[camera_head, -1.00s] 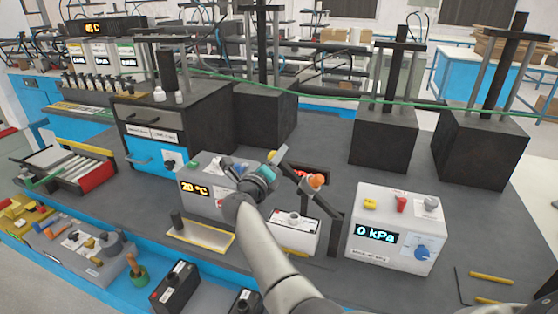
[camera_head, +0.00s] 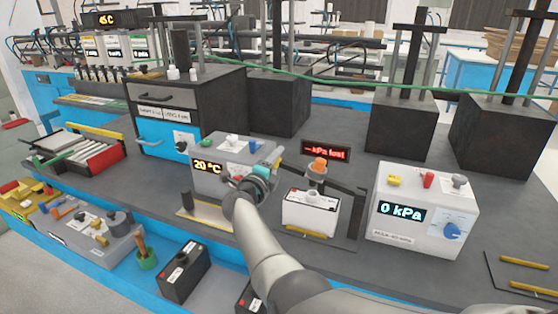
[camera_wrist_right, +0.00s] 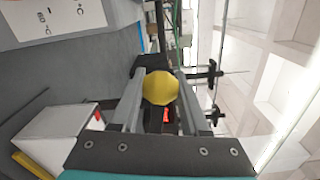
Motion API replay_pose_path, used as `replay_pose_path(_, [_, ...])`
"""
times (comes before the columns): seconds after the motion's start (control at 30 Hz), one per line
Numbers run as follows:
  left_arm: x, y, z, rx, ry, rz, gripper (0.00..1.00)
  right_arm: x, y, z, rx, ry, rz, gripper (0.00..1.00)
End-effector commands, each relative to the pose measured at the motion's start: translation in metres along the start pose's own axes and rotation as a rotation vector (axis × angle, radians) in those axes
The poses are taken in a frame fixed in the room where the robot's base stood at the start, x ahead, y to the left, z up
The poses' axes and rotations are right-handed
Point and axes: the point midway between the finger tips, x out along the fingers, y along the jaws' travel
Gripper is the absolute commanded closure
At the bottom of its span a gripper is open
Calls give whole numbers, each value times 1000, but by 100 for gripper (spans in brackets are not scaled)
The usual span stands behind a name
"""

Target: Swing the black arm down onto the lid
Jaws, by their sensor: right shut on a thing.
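In the head view my right gripper (camera_head: 264,174) is at the free end of the black arm (camera_head: 345,184), left of the white battery box. It is shut on the arm's yellow grip (camera_head: 277,162), which shows as a round yellow end between the fingers in the right wrist view (camera_wrist_right: 160,88). The arm slopes gently down from there to its post on the right. An orange knob (camera_head: 319,163) sits midway on it, above the white box's lid (camera_head: 312,196). I cannot tell whether the arm touches the lid. My left gripper is out of view.
A grey 20 °C unit (camera_head: 208,180) stands just left behind my gripper. A 0 kPa unit (camera_head: 425,222) stands to the right. A red-lettered display (camera_head: 325,151) is behind the arm. A black battery (camera_head: 183,272) stands in front, lower down.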

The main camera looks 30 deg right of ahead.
Motion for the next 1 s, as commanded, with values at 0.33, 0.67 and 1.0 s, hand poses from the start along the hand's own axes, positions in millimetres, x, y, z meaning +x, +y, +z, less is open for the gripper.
replay_pose_path(0.33, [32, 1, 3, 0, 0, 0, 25, 0, 37, -2, -139, -4, 2, 100])
replay_pose_path(0.67, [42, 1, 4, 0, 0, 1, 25, 0, 50, -5, -205, -2, 1, 100])
replay_pose_path(1.0, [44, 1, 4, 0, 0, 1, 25, 0, 54, -6, -224, -2, 3, 100])
